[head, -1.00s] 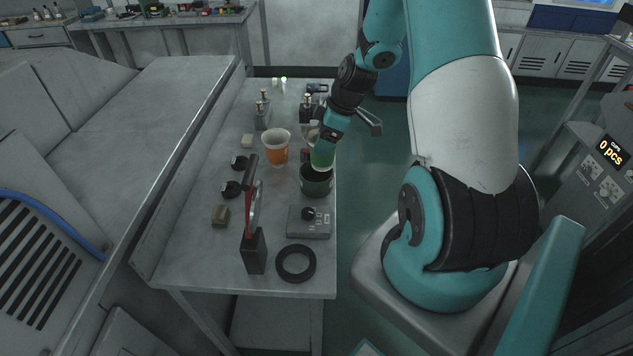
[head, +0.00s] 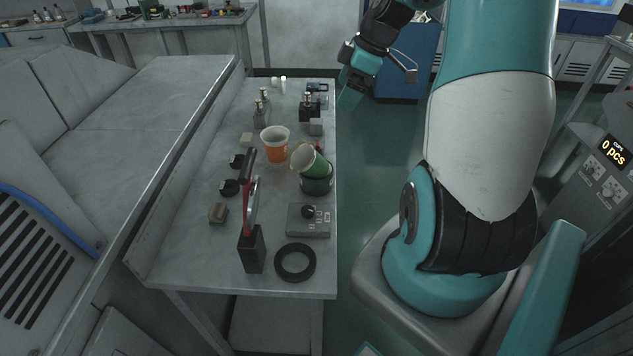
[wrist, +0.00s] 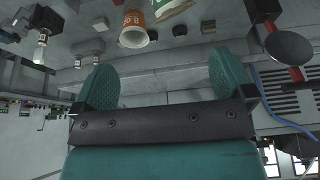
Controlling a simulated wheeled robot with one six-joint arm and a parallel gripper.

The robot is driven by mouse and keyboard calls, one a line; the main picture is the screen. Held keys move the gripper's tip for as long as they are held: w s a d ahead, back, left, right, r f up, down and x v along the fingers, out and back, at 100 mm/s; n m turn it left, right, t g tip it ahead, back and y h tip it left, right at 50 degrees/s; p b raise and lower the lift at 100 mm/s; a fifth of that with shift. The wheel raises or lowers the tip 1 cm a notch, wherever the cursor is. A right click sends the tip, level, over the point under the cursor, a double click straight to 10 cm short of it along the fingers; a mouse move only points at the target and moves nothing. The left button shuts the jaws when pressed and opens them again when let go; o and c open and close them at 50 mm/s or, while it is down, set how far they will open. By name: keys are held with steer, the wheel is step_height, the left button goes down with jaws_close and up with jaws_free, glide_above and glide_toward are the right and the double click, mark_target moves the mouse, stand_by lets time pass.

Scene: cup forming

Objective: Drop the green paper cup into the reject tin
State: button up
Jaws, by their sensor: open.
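The green paper cup (head: 320,167) rests tilted in the mouth of the dark green tin (head: 317,187), with its open end up and to the left. Its lower part is hidden inside the tin. Part of the green cup shows at the top edge of the wrist view (wrist: 168,5). My gripper (head: 350,97) is up beyond the far right side of the bench, apart from the cup and tin. Its teal fingers stand wide apart with nothing between them in the wrist view (wrist: 166,84).
An orange paper cup (head: 275,152) stands left of the tin. Grey bottles stand farther back. The floor right of the bench is clear.

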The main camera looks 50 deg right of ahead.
steer(key=shift+v, duration=2.3)
steer(key=s+a+r+g+y, duration=0.1)
steer(key=s+a, duration=0.1)
steer(key=a, duration=1.3)
steer(key=s+a+r+g, duration=0.1)
steer(key=s+a+r, duration=0.1)
steer(key=a, duration=1.3)
steer(key=s+a+m+g, duration=0.1)
steer(key=s+a, duration=0.6)
steer(key=s, duration=0.3)
steer(key=shift+a+f+g, duration=0.3)
steer(key=shift+f, duration=0.15)
steer(key=shift+s, duration=0.1)
